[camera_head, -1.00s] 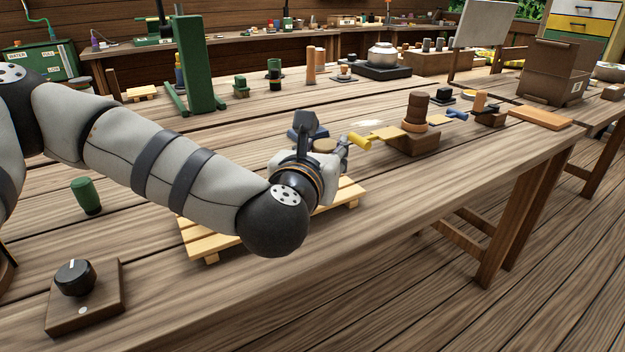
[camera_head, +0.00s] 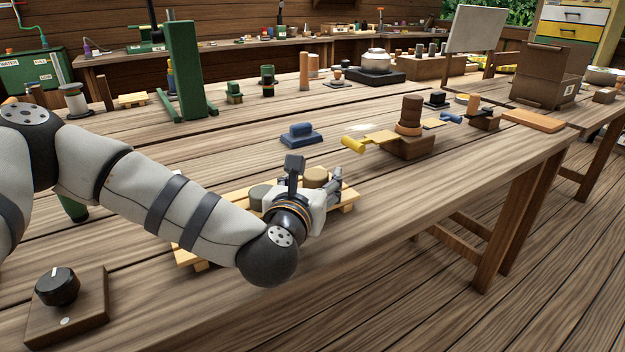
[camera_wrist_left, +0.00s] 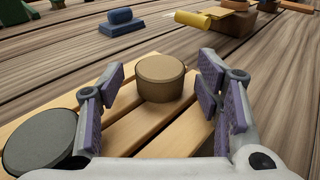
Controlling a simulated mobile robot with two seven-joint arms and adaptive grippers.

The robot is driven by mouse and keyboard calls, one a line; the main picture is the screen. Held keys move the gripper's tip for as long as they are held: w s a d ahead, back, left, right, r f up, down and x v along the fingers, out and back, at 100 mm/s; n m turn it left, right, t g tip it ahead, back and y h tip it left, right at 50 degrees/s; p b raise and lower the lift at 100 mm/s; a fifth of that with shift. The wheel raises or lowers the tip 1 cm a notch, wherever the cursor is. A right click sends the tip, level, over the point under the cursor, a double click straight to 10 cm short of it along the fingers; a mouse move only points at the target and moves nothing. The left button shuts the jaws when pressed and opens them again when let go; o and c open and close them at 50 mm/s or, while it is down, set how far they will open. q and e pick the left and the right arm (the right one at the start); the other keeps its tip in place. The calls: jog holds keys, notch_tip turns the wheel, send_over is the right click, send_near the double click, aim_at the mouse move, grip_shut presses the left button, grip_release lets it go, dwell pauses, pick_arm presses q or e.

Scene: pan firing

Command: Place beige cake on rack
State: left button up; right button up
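The beige cake (camera_head: 316,174) is a short round tan block. It stands upright on the slatted light-wood rack (camera_head: 347,194), near its far end. The left wrist view shows the cake (camera_wrist_left: 160,80) on the rack slats (camera_wrist_left: 150,128), between and slightly beyond the fingers. My left gripper (camera_head: 314,182) is open, with its fingers (camera_wrist_left: 162,88) apart and a gap visible on each side of the cake. A grey-green round cake (camera_wrist_left: 40,140) lies on the same rack to the left, partly hidden by my arm in the head view (camera_head: 260,194). My right gripper is out of view.
A blue block (camera_head: 300,135) sits on the table beyond the rack. A brown block stand with a yellow-handled tool (camera_head: 354,144) is to its right. A knob box (camera_head: 60,300) sits at front left. The table right of the rack is clear.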

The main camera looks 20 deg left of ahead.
pick_arm(q)
jog(key=shift+r, duration=0.2)
jog(key=shift+s+d+r, duration=0.1)
jog(key=shift+s, duration=0.25)
jog(key=p+v, duration=0.1)
jog(key=v, duration=0.9)
jog(key=shift+s, duration=0.7)
